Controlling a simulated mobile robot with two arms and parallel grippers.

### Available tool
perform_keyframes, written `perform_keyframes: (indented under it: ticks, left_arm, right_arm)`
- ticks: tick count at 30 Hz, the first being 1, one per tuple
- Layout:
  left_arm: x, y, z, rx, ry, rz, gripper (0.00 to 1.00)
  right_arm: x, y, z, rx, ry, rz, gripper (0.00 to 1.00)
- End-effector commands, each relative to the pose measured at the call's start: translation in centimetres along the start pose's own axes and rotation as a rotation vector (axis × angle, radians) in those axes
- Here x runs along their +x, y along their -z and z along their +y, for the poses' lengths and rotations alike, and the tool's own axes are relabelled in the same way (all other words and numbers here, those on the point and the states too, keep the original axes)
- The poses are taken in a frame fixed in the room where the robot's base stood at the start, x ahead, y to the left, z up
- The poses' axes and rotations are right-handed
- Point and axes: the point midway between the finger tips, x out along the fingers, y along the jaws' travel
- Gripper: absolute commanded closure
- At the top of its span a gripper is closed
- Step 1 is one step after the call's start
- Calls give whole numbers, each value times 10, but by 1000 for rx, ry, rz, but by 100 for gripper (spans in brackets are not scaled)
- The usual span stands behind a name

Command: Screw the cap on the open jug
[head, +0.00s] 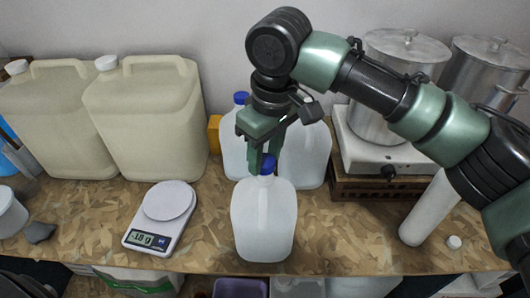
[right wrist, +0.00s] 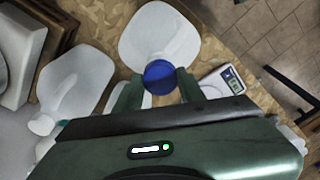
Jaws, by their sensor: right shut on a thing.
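A clear, translucent jug (head: 263,222) stands upright at the front of the worktop. A blue cap (head: 267,165) sits at its mouth. My right gripper (head: 266,156) points down over this jug and is shut on the blue cap. In the right wrist view the cap (right wrist: 159,75) lies between the two green fingertips (right wrist: 158,88), with the jug (right wrist: 160,35) beneath it. I cannot tell how tightly the cap sits on the neck. My left gripper is not in view.
Behind stand a blue-capped jug (head: 233,150) and another jug (head: 312,160), its top partly hidden by my gripper. A scale (head: 160,216) and large beige canisters (head: 147,120) are to the left. A stove (head: 375,155) with a pot (head: 385,110) is to the right.

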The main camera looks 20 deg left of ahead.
Motion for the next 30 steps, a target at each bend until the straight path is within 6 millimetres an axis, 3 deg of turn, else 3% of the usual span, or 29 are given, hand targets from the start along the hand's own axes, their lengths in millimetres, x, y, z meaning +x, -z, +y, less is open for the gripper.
perform_keyframes:
  ticks: [30]
  left_arm:
    - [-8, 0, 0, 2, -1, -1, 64]
  right_arm:
    - [0, 0, 0, 0, 0, 0, 98]
